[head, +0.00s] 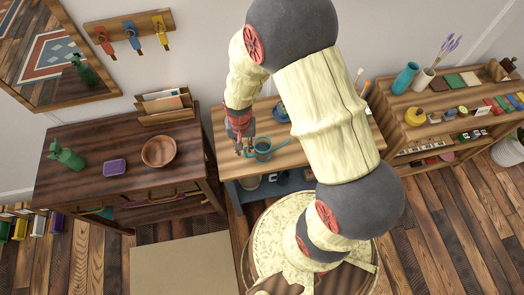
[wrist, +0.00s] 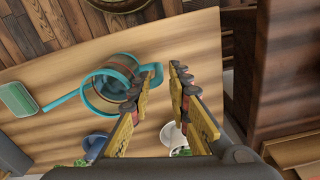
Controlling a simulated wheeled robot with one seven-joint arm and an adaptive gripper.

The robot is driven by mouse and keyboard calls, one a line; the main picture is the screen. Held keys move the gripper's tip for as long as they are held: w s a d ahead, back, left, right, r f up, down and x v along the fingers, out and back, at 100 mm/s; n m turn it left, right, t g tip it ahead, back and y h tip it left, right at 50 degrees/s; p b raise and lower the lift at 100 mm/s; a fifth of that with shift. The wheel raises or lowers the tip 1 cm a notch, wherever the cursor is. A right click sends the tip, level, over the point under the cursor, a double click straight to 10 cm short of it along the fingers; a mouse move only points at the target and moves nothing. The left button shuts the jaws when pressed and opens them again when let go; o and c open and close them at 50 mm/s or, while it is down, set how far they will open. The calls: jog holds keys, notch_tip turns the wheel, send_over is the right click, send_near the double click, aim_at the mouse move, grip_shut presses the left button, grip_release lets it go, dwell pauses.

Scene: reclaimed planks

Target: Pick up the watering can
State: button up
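The watering can (wrist: 122,72) has a brown band around its body, a teal rim, a teal loop and a long teal spout pointing left in the wrist view. It stands on a light wooden workbench (wrist: 60,70). In the head view the watering can (head: 263,145) is on the bench, just right of my gripper (head: 240,143).
On the bench are a green tray (wrist: 17,99), a blue pot (wrist: 95,143) and a white pot (wrist: 172,135). A dark desk (head: 115,140) with a wooden bowl (head: 159,151) stands left. A shelf unit (head: 400,105) with small items stands right.

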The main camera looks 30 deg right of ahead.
aim_at(245, 153)
notch_tip(245, 153, down, 5)
jog(key=shift+d+f+b, duration=0.1)
jog(key=shift+f+b, duration=0.1)
jog(key=shift+b, duration=0.6)
jog(key=shift+r, duration=0.1)
jog(key=c, duration=0.4)
grip_shut()
jog(key=shift+w, duration=0.1)
